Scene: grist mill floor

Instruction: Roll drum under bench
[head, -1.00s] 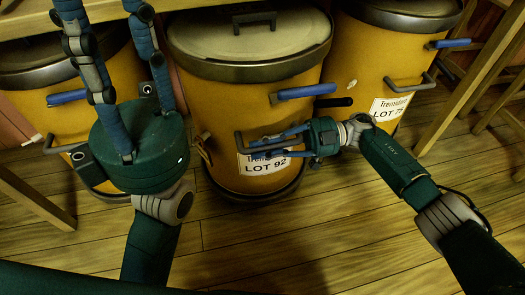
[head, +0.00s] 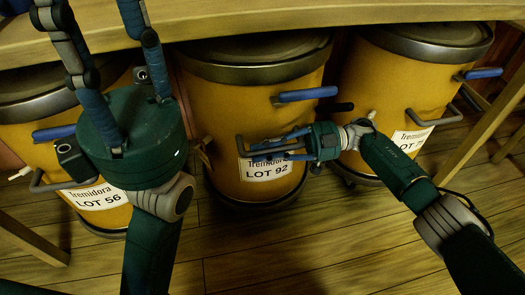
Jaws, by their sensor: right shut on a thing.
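The middle yellow drum (head: 225,105), labelled LOT 92, stands upright with its dark-rimmed lid partly hidden under the front edge of the wooden bench (head: 290,22). My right gripper (head: 262,152) is shut on the drum's grey front handle (head: 240,147), just above the white label. A blue lever (head: 308,94) sticks out from the drum's upper right side. My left gripper (head: 93,30) is raised in front of the left drum, its fingers spread and empty. Its fingertips run out of the top of the picture.
A yellow drum labelled LOT 56 (head: 103,215) stands at left, partly behind my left gripper. Another yellow drum (head: 395,95) stands close on the right. Wooden legs (head: 480,125) rise at the right and lower left. The plank floor (head: 300,250) in front is clear.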

